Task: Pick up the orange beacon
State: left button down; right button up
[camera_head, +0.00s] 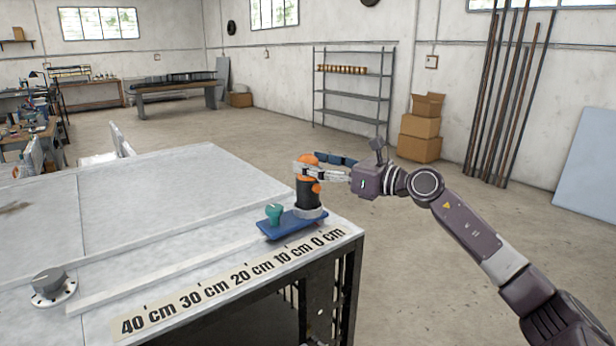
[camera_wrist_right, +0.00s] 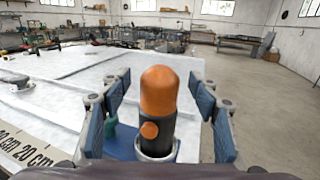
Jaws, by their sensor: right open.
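The orange beacon (camera_head: 308,185) has an orange dome, a black body and an orange knob on its side. It stands upright in a grey ring holder on a blue base (camera_head: 290,226) at the table's right corner. It also shows upright in the middle of the right wrist view (camera_wrist_right: 158,112). My right gripper (camera_head: 318,170) is at the beacon's upper part, coming in from the right. In the right wrist view its blue-padded fingers (camera_wrist_right: 160,118) are open, one on each side of the beacon, with visible gaps. My left gripper is not in view.
A teal knob (camera_head: 273,213) stands on the blue base beside the beacon. A scale strip (camera_head: 235,281) runs along the table's front edge. A grey dial (camera_head: 50,287) sits at left. Cardboard boxes (camera_head: 419,138) and a shelf stand far behind. The table's middle is clear.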

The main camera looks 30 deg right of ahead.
jog(key=shift+x, duration=1)
jog(key=shift+s, duration=0.15)
jog(key=shift+c, duration=1.1)
grip_shut()
